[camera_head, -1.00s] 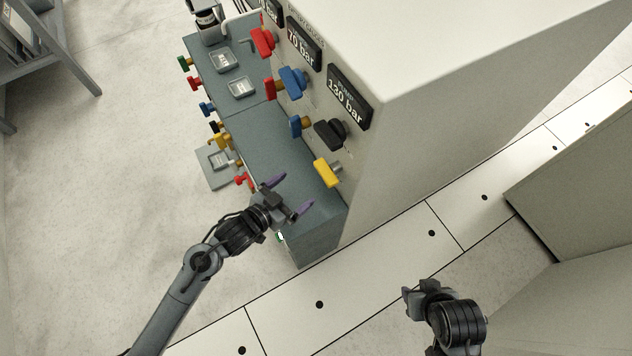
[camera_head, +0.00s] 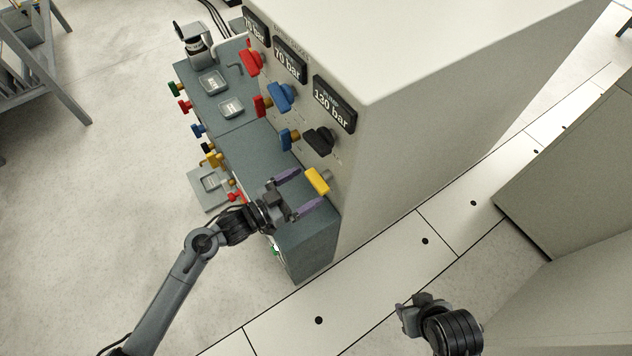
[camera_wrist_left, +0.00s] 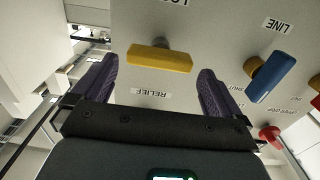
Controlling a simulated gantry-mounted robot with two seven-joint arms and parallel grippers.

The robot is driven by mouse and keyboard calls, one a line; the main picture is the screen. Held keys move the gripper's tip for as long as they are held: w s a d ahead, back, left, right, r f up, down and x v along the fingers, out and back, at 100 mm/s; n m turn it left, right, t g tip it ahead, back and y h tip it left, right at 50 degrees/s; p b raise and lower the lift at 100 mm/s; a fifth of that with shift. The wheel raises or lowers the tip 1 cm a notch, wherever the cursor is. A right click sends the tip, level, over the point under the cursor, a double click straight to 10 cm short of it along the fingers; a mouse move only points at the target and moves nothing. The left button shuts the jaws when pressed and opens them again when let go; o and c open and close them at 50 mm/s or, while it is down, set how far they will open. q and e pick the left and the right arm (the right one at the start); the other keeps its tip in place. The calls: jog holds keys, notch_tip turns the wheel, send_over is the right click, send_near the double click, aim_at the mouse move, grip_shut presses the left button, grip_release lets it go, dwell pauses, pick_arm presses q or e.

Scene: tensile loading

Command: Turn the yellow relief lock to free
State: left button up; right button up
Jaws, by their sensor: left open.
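The yellow relief lock (camera_head: 317,180) is a bar-shaped handle on the cabinet's panel face, the lowest and nearest handle in the head view. In the left wrist view the yellow handle (camera_wrist_left: 160,58) lies across the picture, with a "RELIEF" label beside it. My left gripper (camera_head: 298,190) is open, its two purple fingers pointing at the panel. The fingers stand to either side of the yellow handle, apart from it, in the left wrist view. My right gripper (camera_head: 408,314) is low in the head view, away from the panel; its fingers do not show clearly.
A black knob (camera_head: 319,140), blue handles (camera_head: 281,96) and red handles (camera_head: 250,62) sit farther along the panel. A "130 bar" display (camera_head: 334,104) is above them. A grey-blue bench (camera_head: 308,232) runs below the panel, with more coloured handles on its side.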

aim_at(312, 183)
pick_arm(q)
jog(key=shift+b+x, duration=0.6)
jog(key=shift+x, duration=1.55)
jog(key=shift+c, duration=0.3)
jog(key=c, duration=0.7)
